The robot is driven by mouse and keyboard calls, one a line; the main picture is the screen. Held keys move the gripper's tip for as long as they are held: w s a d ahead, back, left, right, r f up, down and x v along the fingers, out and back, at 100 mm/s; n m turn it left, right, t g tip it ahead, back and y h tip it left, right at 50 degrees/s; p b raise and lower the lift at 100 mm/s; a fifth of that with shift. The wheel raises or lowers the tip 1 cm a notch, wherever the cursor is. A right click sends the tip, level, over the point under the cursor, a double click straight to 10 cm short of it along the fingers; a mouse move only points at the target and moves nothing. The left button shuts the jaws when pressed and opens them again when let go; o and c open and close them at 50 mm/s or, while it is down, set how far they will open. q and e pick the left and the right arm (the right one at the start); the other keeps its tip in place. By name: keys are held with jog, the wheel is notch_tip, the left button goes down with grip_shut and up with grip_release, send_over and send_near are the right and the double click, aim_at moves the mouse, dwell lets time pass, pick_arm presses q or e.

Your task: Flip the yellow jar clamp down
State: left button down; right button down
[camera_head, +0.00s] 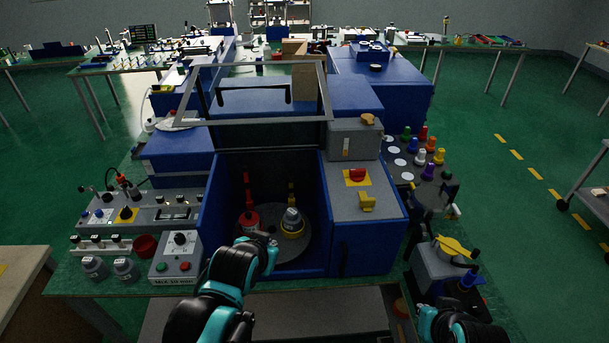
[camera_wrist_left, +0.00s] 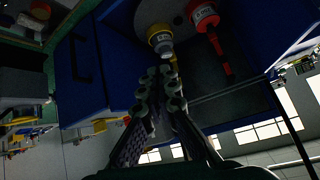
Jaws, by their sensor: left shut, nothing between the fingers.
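A grey jar with a yellow band (camera_head: 292,221) stands on a round plate inside the open blue chamber. A yellow upright part (camera_head: 291,193), which looks like its clamp handle, rises behind it. The jar also shows in the left wrist view (camera_wrist_left: 160,38), with yellow partly hidden behind my fingers. My left gripper (camera_head: 272,246) is at the front of the chamber, just below and left of the yellow jar. Its fingers (camera_wrist_left: 165,72) are shut and empty, their tips overlapping the jar's lower edge in the wrist view; contact cannot be told. Part of my right arm shows at bottom right.
A red jar (camera_head: 248,219) with an upright red handle stands left of the yellow one. The chamber's raised glass door (camera_head: 260,90) hangs above. A grey panel with a red knob (camera_head: 357,174) is at right. A button box (camera_head: 178,262) stands at front left.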

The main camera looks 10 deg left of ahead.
pick_arm(q)
jog(key=w+d+r+m+t+p, duration=0.1)
jog(key=w+r+m+t+p, duration=0.1)
jog(key=w, duration=0.8)
jog(key=w+d+r+m+t+p, duration=0.1)
jog(key=w+r+m+t+p, duration=0.1)
jog(key=w, duration=0.8)
jog(key=shift+d+m+t+p, duration=0.35)
jog(key=shift+m+t+p, duration=0.4)
jog(key=shift+m+t, duration=0.05)
jog(key=shift+w+f, duration=0.1)
jog(key=shift+w, duration=0.1)
jog(key=b, duration=0.2)
send_over(291, 187)
jog(key=s+d, duration=0.1)
jog(key=d, duration=0.1)
notch_tip(291, 187, down, 5)
jog(key=shift+s+f, duration=0.15)
